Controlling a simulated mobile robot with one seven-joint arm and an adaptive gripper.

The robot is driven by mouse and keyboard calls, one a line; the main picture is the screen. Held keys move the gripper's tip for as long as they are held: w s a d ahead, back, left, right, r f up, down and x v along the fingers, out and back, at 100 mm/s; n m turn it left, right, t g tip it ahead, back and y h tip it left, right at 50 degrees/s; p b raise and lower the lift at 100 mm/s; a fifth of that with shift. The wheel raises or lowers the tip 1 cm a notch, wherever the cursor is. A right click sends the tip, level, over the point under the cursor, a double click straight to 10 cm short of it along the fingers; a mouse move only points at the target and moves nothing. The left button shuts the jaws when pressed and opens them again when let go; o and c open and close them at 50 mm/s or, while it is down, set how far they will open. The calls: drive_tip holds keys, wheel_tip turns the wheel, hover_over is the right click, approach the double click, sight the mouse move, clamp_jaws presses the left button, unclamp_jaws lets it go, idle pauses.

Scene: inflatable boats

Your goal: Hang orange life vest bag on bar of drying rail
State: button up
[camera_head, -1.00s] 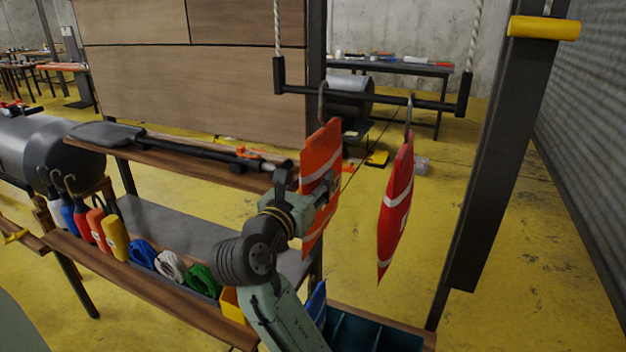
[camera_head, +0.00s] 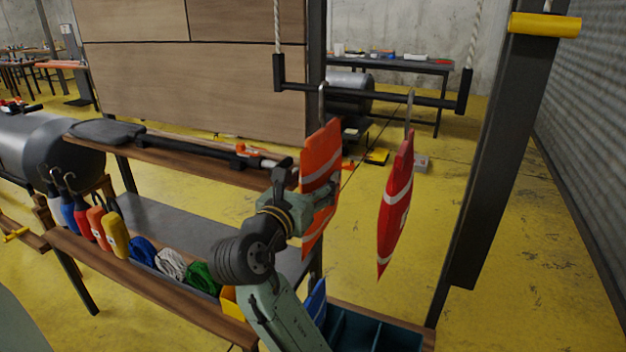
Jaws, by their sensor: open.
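The orange life vest bag (camera_head: 322,155), with pale stripes, hangs upright below the black bar (camera_head: 375,97) of the drying rail. Its grey hook (camera_head: 322,97) reaches up to the bar's left part and appears looped over it. A red bag (camera_head: 396,205) with pale stripes hangs from the same bar to the right, apart from the orange one. My gripper (camera_head: 318,199) is open at the left side of the orange bag, at mid-height. The fingertips overlap the bag in the picture, so I cannot tell whether they touch it.
White ropes (camera_head: 278,28) hold the bar at its ends. A dark post (camera_head: 510,150) stands at right. A wooden shelf (camera_head: 195,165) with a paddle lies behind my arm. Coloured bags (camera_head: 115,235) and rope coils (camera_head: 170,263) line the lower bench.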

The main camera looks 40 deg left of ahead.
drive_tip(key=v, duration=1.1)
drive_tip(key=shift+s, duration=0.35)
drive_tip(key=shift+d+r, duration=0.1)
